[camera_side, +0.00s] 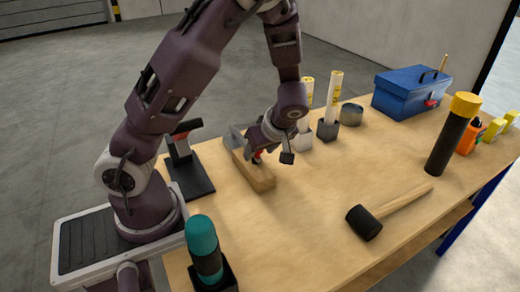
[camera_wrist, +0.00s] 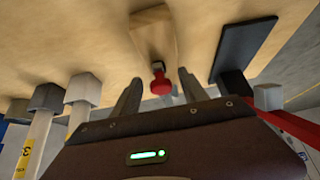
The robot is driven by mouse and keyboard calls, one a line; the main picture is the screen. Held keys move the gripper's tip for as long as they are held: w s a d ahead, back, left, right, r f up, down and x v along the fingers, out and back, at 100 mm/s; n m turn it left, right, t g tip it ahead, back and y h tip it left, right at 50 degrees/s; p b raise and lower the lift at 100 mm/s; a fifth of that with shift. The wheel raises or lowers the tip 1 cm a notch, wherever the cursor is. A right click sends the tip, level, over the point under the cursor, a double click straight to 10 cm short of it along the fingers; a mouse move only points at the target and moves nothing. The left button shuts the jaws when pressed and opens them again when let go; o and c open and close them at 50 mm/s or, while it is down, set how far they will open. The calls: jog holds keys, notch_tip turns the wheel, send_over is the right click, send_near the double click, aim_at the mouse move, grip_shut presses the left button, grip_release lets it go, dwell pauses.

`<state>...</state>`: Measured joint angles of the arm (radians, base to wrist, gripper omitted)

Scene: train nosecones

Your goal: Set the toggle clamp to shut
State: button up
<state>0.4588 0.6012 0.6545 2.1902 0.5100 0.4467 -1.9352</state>
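The toggle clamp appears to be the piece on the wooden block (camera_side: 258,178), with a red knob (camera_wrist: 160,86) on a dark handle; the red also shows in the side view (camera_side: 257,157). In the wrist view the block (camera_wrist: 153,28) lies above the knob, and the knob points toward the camera. My gripper (camera_side: 266,154) is low over the block. Its two fingers (camera_wrist: 159,77) are apart, one on each side of the red knob, with gaps visible. Contact is not visible. My gripper hides most of the clamp in the side view, so the lever's exact angle is unclear.
A black stand with a red lever (camera_side: 186,127) is left of the block. White tubes (camera_side: 333,95) in holders and a grey can (camera_side: 351,114) are behind right. The front middle is clear.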

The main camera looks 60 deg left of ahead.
jog(key=v, duration=0.7)
jog(key=s+d+r+m+t+h, duration=0.2)
jog(key=s+d+r+m, duration=0.3)
jog(key=m, duration=0.4)
jog(key=s+d+r+m+t+h, duration=0.3)
jog(key=s+d+r+m+h, duration=0.1)
jog(key=s+r+m, duration=0.4)
jog(key=shift+s+d+m+t, duration=0.3)
jog(key=shift+s+d+m, duration=0.2)
jog(key=shift+s+d, duration=0.55)
jog(key=shift+a+r, duration=0.1)
jog(key=shift+a, duration=0.1)
